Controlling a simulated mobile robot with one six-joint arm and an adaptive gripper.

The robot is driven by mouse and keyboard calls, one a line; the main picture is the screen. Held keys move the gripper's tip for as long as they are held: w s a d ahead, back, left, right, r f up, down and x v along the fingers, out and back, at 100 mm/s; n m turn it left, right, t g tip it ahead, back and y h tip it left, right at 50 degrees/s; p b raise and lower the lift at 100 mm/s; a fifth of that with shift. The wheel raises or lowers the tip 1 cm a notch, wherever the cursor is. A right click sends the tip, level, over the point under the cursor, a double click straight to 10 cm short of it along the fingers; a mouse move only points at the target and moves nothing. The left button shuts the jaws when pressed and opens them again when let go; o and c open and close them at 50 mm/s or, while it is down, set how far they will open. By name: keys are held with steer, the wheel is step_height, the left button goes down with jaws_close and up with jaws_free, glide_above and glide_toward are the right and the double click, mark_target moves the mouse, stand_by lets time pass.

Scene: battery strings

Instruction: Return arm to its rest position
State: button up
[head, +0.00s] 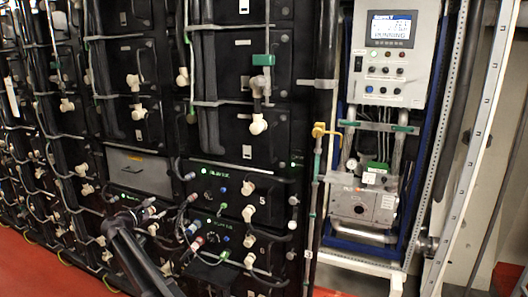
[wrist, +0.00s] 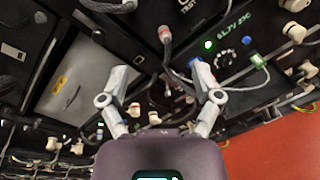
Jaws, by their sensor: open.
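My gripper (wrist: 161,74) shows in the wrist view with its two pale fingers spread apart. It is open and nothing is held between the fingertips. It faces the battery rack, with dark modules and cables beyond it. A cable plug with a reddish band (wrist: 165,35) shows past the fingertips, apart from them. In the head view my dark arm reaches up from the bottom edge toward the lower rack. The gripper is hard to make out there among cables and fittings.
The battery rack (head: 215,68) fills the left and middle, with many projecting white fittings and loose cables. A grey panel (head: 138,172) sits low in it. A control box with a lit display (head: 391,65) and pipework stands at right. The red floor (head: 30,268) shows at lower left.

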steer(key=s+d+f+m+g, duration=0.3)
steer(key=d+f+m, duration=0.1)
steer(key=d, duration=0.9)
steer(key=s+d+f+m+g, duration=0.2)
steer(key=d+f+m+g, duration=0.1)
steer(key=d, duration=0.9)
steer(key=s+d+f+m+g, duration=0.3)
steer(key=d+f+m, duration=0.1)
steer(key=d, duration=0.9)
steer(key=s+d+f+m+g+y, duration=0.2)
steer(key=s+d+m, duration=0.4)
steer(key=s+d, duration=0.4)
steer(key=s+d+f+m+g+y, duration=0.3)
steer(key=s+d, duration=0.6)
steer(key=s, duration=0.7)
steer(key=m+g+y, duration=0.1)
steer(key=m+y, duration=0.1)
steer(key=shift+d+f+m+y, duration=0.3)
steer(key=shift+d+m, duration=0.1)
